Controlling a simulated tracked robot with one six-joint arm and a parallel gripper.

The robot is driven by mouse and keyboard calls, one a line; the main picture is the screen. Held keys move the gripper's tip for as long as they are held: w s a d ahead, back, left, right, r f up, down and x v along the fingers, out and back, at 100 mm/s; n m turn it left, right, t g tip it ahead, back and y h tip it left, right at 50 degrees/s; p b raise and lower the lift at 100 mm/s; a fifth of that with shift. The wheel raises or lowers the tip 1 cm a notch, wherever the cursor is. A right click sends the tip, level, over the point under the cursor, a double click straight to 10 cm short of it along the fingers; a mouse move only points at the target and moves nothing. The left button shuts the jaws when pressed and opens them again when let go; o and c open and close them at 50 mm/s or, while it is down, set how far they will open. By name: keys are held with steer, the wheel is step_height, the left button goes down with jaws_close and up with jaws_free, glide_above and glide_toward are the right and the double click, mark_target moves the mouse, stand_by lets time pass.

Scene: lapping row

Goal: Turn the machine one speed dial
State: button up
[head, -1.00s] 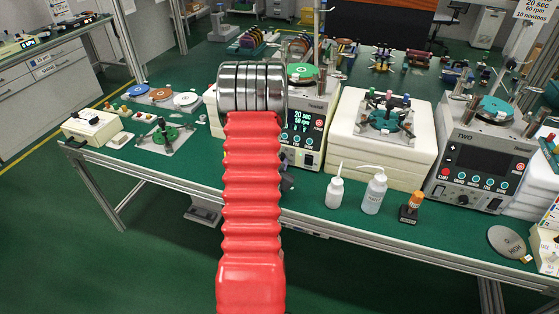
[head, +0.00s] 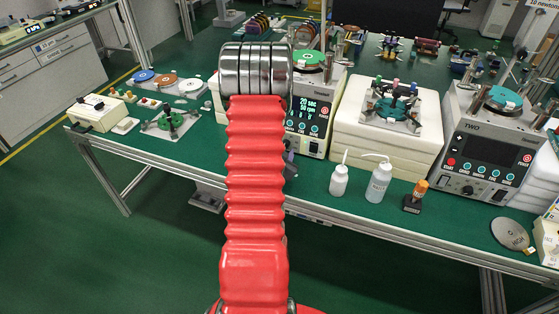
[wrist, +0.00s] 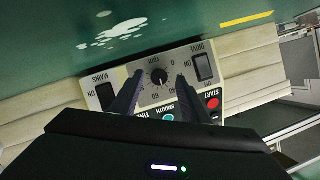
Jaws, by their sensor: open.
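Machine one (head: 311,112) stands on the green bench in the head view, its screen reading 20 sec and 50 rpm. My red arm hides its left part. In the wrist view its panel shows a round black speed dial (wrist: 158,77) with a scale around it, between the MAINS switch (wrist: 106,95) and the DRIVE switch (wrist: 203,67). My gripper (wrist: 158,76) is open, with one dark finger on each side of the dial. I cannot tell whether the fingers touch it. In the head view the gripper is mostly hidden behind my arm.
Machine two (head: 487,145) stands to the right, beyond a cream block stack (head: 385,145). Two white bottles (head: 378,182) and an orange-capped item (head: 416,195) stand near the front edge. In the wrist view a START button (wrist: 213,103) lies close to one finger.

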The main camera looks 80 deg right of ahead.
steer(key=v, duration=0.8)
steer(key=shift+s+a+r, duration=0.1)
steer(key=shift+a+r, duration=0.05)
steer(key=shift+a, duration=0.15)
steer(key=shift+s+a+r, duration=0.1)
steer(key=shift+s+a, duration=0.15)
steer(key=shift+a, duration=0.05)
